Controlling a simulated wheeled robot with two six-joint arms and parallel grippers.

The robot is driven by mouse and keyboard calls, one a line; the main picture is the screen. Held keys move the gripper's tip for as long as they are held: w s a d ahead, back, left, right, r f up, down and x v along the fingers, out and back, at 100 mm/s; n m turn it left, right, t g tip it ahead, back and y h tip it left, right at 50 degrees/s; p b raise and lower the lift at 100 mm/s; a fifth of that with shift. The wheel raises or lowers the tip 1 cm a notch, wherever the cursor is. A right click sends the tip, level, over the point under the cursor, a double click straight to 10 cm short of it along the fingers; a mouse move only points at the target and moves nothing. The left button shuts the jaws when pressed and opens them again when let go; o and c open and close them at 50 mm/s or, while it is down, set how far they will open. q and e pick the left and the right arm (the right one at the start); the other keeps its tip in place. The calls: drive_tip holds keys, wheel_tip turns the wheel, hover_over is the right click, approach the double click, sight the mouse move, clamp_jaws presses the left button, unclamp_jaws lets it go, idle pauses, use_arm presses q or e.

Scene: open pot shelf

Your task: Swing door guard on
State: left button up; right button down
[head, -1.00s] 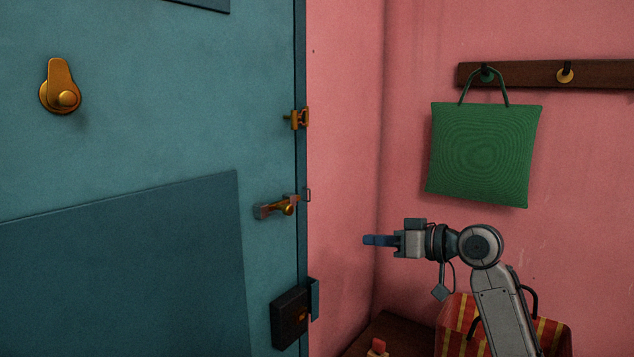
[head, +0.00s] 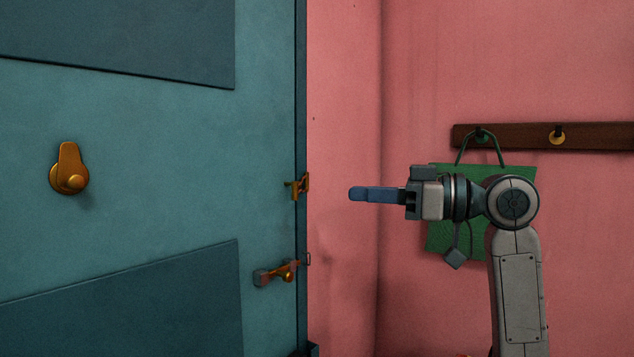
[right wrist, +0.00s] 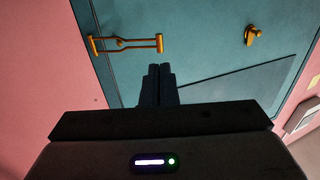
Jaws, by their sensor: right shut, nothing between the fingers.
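The brass door guard (head: 299,186) sits at the right edge of the teal door (head: 150,140) in the head view, seen nearly edge-on. The fingers (right wrist: 158,85) also show in the right wrist view, below the guard. My left gripper is not in view.
A brass latch (head: 278,273) is lower on the door's edge. A green bag (head: 440,210) hangs from a dark hook rail (head: 600,136) behind my right arm. The pink wall between gripper and door is clear.

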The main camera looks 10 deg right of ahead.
sight(298, 191)
drive_tip(key=p+x, duration=0.3)
drive_tip(key=x, duration=0.5)
drive_tip(key=shift+a+f, duration=0.1)
drive_tip(key=a, duration=0.2)
drive_tip(key=w+a, duration=0.1)
drive_tip(key=a, duration=0.2)
drive_tip(key=shift+w+a+b, duration=0.25)
drive_tip(key=shift+a+b, duration=0.05)
drive_tip(key=shift+b, duration=0.1)
